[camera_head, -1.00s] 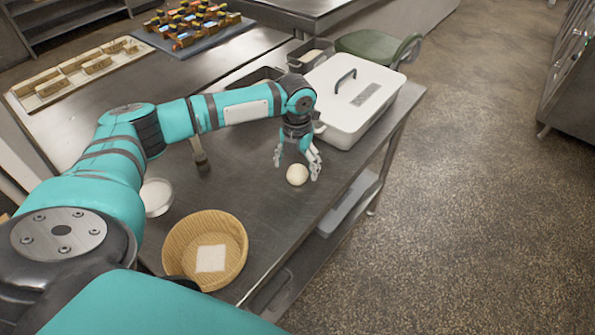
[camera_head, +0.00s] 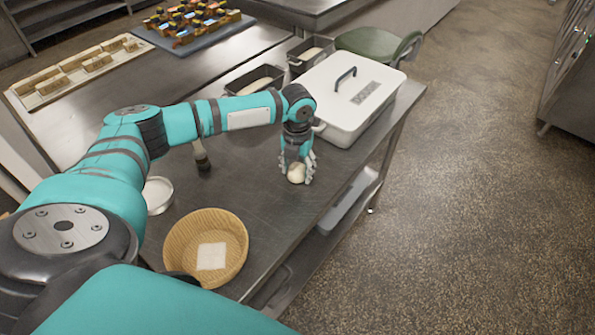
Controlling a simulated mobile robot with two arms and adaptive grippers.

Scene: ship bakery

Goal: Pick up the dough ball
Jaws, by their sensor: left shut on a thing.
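The dough ball (camera_head: 296,173) is small, round and cream-coloured, and sits at the steel table's right side, in front of the white lidded box. My left gripper (camera_head: 297,170) points down over it and is shut on it, with fingers on both sides. The fingers hide part of the ball. I cannot tell whether the ball still touches the table. My right gripper is not in view.
A wicker basket (camera_head: 232,222) with a white square inside stands near the front edge. A white bowl (camera_head: 158,196) and a brush (camera_head: 201,155) lie left. The white lidded box (camera_head: 345,110) and dark tins (camera_head: 255,80) are behind. The table middle (camera_head: 240,180) is clear.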

